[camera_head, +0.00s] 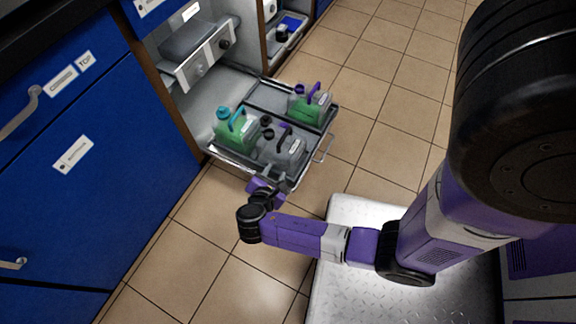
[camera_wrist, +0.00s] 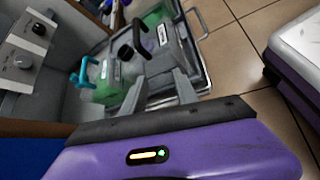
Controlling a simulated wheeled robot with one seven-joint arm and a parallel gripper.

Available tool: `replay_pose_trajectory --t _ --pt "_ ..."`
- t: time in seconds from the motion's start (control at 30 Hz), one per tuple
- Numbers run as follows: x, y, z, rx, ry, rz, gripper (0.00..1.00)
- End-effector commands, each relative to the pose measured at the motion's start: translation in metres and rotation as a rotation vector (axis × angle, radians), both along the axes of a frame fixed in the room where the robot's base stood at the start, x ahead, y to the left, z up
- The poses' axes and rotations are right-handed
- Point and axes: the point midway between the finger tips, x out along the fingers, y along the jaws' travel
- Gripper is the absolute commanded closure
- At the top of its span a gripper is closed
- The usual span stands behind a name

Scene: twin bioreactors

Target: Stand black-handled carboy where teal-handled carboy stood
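The black-handled carboy (camera_head: 283,152) is a grey jug at the near side of the pulled-out tray (camera_head: 239,163). In the wrist view its grey body (camera_wrist: 150,62) and dark arched handle (camera_wrist: 139,36) show just beyond my fingers. The teal-handled carboy (camera_head: 232,135), green with a teal cap, stands to its left on the tray; its teal handle also shows in the wrist view (camera_wrist: 82,72). My gripper (camera_head: 277,181) is at the near edge of the tray, close to the grey carboy. In the wrist view its two fingers (camera_wrist: 159,82) are apart with nothing clearly between them.
A green carboy with a purple handle (camera_head: 312,106) stands at the tray's far right. The tray has a metal handle (camera_head: 324,149) on its outer side. Blue cabinet fronts (camera_head: 90,160) line the left. A grey unit with knobs (camera_head: 198,55) sits above the tray. The tiled floor (camera_head: 385,95) is open to the right.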

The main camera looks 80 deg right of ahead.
Motion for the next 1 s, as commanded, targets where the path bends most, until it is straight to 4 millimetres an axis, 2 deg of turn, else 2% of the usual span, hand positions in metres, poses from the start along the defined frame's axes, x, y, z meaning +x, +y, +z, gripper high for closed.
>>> replay_pose_trajectory --t 0.03,0.1,0.17,0.27,0.37,0.47,0.57,0.63,0.7,0.8,0.9,1.0 --pt "-0.016 0.017 -0.013 0.078 -0.074 0.021 0.64" --pt "-0.028 0.042 -0.023 0.198 -0.202 0.04 0.64" --pt "-0.038 0.064 -0.025 0.302 -0.312 0.045 0.64" --pt "-0.054 0.101 -0.017 0.48 -0.497 0.034 0.64" --pt "-0.068 0.135 0.008 0.658 -0.682 0.003 0.64" --pt "-0.08 0.165 0.048 0.836 -0.866 -0.047 0.64" --pt "-0.089 0.188 0.102 1.014 -1.051 -0.112 0.64" --pt "-0.095 0.199 0.145 1.135 -1.175 -0.163 0.64" --pt "-0.099 0.206 0.189 1.246 -1.291 -0.216 0.64" --pt "-0.103 0.21 0.244 1.374 -1.426 -0.28 0.64" --pt "-0.105 0.21 0.283 1.463 -1.52 -0.327 0.64" --pt "-0.106 0.209 0.305 1.511 -1.571 -0.353 0.64"
